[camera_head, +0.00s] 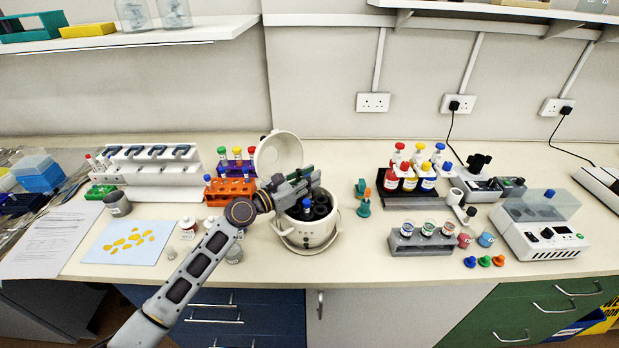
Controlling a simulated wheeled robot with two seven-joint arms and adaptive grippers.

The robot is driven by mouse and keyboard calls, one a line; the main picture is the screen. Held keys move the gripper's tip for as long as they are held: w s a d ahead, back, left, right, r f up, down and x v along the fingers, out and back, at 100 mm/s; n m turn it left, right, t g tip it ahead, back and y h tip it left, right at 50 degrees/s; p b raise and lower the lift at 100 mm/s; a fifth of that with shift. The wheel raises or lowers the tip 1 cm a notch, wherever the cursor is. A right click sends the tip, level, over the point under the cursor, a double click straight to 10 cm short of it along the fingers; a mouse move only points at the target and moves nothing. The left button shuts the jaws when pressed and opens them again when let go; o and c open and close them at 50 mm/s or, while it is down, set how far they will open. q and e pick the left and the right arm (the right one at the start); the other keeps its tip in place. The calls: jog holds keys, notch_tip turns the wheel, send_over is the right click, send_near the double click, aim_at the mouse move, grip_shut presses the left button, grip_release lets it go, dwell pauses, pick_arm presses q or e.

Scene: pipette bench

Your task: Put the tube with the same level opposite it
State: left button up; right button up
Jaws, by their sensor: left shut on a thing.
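The white round centrifuge (287,232) stands open in the middle of the bench, its lid (278,152) raised behind it. Its dark rotor shows several black holders, and a blue cap (307,204) shows among them. My left gripper (311,187) is over the rotor, shut on a tube that is mostly hidden by the fingers. I cannot tell its level or whether the blue cap belongs to it. An orange rack (230,192) holds a blue-capped tube (207,179) at its left. A purple rack (236,167) behind it holds green-, yellow- and red-capped tubes. My right gripper is not in view.
Left are a pipette stand (150,166), a blue mat (101,243) with yellow pieces and small jars. Right are a bottle rack (414,199), a grey cup rack (422,241) and a white device (541,240). Bare bench lies in front of the centrifuge's right side.

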pick_arm(q)
jog(key=shift+f, duration=0.3)
jog(key=o, duration=0.9)
jog(key=shift+a, duration=0.1)
jog(key=shift+v, duration=5.9)
jog(key=shift+r, duration=0.1)
